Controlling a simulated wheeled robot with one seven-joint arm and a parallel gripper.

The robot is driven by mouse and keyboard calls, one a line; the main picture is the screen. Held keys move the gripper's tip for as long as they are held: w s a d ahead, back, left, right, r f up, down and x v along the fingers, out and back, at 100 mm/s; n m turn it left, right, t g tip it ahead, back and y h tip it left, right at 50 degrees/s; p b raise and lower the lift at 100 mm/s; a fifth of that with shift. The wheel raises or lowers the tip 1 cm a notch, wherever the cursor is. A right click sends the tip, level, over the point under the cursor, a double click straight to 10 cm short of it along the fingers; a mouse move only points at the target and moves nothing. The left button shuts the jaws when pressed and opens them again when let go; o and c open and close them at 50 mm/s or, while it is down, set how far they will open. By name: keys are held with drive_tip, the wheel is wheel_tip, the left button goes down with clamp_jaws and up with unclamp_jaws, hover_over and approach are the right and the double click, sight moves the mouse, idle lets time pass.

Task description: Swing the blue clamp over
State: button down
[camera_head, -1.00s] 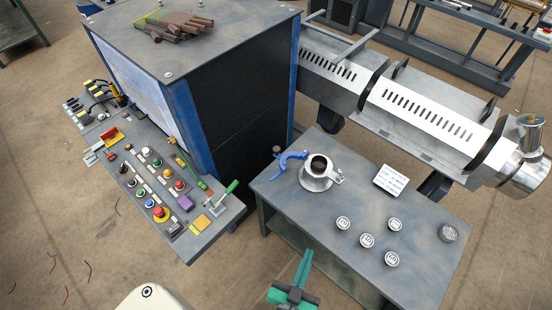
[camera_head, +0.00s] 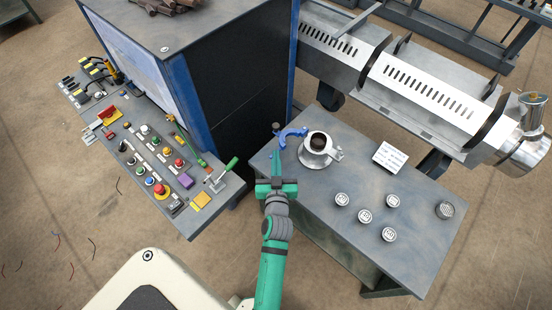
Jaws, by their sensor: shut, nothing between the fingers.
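The blue clamp (camera_head: 291,133) is a curved arm on the left side of the grey flanged fitting (camera_head: 317,151) on the table. It stands swung out to the left, clear of the fitting's dark round opening. My gripper (camera_head: 275,154) is shut and empty, its fingers pointing away from me. Its tips are right by the outer left end of the clamp. I cannot tell whether they touch it.
The grey table (camera_head: 310,200) also bears several round metal discs (camera_head: 365,215) and a white label card (camera_head: 390,157). A control panel (camera_head: 170,170) with buttons and a green-handled lever is to the left. The extruder barrel (camera_head: 420,95) runs behind.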

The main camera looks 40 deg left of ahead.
sight(276, 129)
drive_tip(key=x, duration=1)
drive_tip(key=shift+w+a, duration=0.25)
drive_tip(key=shift+w, duration=0.1)
drive_tip(key=shift+w, duration=0.2)
